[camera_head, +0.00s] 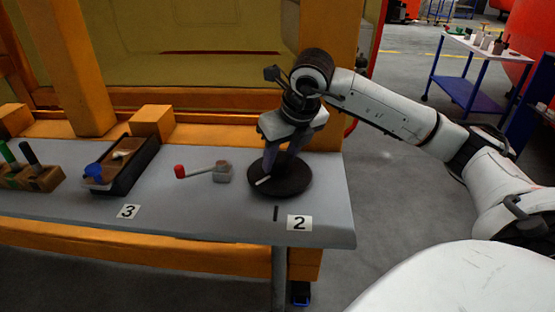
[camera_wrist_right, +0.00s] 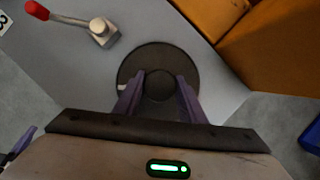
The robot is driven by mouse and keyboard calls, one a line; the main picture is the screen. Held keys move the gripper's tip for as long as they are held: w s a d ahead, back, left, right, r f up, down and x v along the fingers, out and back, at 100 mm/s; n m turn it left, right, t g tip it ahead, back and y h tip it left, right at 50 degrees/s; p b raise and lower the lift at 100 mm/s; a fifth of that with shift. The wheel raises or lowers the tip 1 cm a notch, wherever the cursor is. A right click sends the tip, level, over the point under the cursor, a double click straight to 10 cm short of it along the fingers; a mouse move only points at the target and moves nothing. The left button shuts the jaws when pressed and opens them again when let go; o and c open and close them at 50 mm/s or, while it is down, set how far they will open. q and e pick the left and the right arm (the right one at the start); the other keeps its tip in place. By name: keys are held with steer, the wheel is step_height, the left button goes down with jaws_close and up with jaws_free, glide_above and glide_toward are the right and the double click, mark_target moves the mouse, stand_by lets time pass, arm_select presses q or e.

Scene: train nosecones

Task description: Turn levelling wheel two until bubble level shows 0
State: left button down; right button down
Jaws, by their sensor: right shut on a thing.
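The levelling wheel (camera_head: 290,184) is a dark round disc on the grey shelf, above the label "2" (camera_head: 299,222). A white mark shows on its left part. My right gripper (camera_head: 280,160) reaches down over the wheel from above. In the right wrist view its two purple fingers (camera_wrist_right: 159,88) are shut on the round hub of the wheel (camera_wrist_right: 158,52). My left gripper is not in view. I cannot make out a bubble level reading in either view.
A lever with a red knob (camera_head: 181,171) stands just left of the wheel; it also shows in the right wrist view (camera_wrist_right: 38,10). Farther left are a dark tray (camera_head: 130,172) and a label "3" (camera_head: 129,211). Orange framework backs the shelf. A blue trolley (camera_head: 468,88) stands far right.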

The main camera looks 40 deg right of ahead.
steer(key=shift+m, duration=0.4)
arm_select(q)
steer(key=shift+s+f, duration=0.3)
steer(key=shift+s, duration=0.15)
arm_select(e)
steer(key=shift+m, duration=0.3)
steer(key=c, duration=1.2)
jaws_free()
steer(key=shift+o, duration=0.2)
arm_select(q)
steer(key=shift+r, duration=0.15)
arm_select(e)
steer(key=v, duration=1)
steer(key=shift+a+r, duration=0.2)
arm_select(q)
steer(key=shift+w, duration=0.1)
